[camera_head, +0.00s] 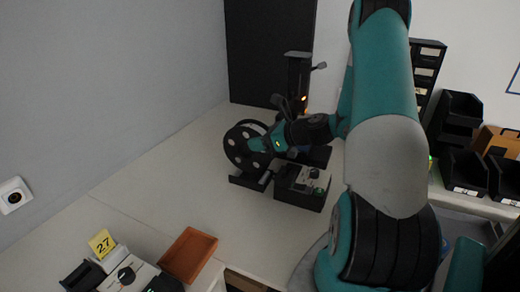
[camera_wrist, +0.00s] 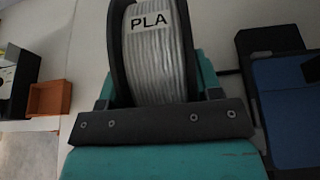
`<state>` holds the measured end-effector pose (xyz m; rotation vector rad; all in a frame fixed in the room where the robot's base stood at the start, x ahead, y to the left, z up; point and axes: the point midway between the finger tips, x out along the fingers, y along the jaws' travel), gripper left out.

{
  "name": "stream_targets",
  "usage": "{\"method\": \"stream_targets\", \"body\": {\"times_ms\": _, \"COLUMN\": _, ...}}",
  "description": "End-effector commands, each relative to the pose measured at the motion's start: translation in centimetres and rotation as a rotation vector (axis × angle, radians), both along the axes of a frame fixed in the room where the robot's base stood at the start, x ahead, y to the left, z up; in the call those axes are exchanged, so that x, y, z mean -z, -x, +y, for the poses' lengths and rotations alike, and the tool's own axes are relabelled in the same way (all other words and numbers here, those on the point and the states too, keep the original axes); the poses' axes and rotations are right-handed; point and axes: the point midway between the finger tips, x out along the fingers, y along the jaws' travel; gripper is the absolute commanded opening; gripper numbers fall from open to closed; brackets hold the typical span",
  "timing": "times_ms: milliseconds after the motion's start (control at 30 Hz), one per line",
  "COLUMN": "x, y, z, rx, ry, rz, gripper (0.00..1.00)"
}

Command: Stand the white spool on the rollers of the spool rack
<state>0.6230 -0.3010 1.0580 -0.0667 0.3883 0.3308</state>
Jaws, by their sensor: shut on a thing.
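The white spool (camera_head: 240,150) has black flanges with round holes and stands upright. In the wrist view, the spool (camera_wrist: 155,60) shows its white winding and a "PLA" label. My gripper (camera_head: 260,144) is shut on the spool from its right side. In the wrist view my gripper (camera_wrist: 155,85) has its teal fingers on either side of the spool. The dark spool rack (camera_head: 246,182) is right under the spool's lower edge. I cannot tell whether the spool touches the rollers. The rollers are mostly hidden.
A black box with a light panel (camera_head: 303,187) stands close to the right of the rack. A dark upright machine (camera_head: 298,75) is behind my gripper. An orange-brown tray (camera_head: 188,255) lies at the front. The table left of the rack is clear.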

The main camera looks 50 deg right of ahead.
Motion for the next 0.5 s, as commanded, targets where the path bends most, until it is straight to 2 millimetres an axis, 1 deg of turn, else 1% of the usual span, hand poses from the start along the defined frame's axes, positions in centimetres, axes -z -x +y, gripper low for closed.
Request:
{"method": "stream_targets", "body": {"times_ms": 100, "x": 2.0, "y": 0.0, "z": 0.1, "rx": 0.000, "ry": -0.006, "rz": 0.001, "gripper": 0.13}}
{"method": "stream_targets", "body": {"times_ms": 133, "x": 2.3, "y": 0.0, "z": 0.0, "rx": 0.000, "ry": -0.005, "rz": 0.001, "gripper": 0.13}}
{"method": "stream_targets", "body": {"times_ms": 300, "x": 3.1, "y": 0.0, "z": 0.0, "rx": 0.001, "ry": -0.002, "rz": -0.001, "gripper": 0.13}}
{"method": "stream_targets", "body": {"times_ms": 500, "x": 3.3, "y": 0.0, "z": 0.0, "rx": 0.001, "ry": 0.000, "rz": -0.002, "gripper": 0.13}}
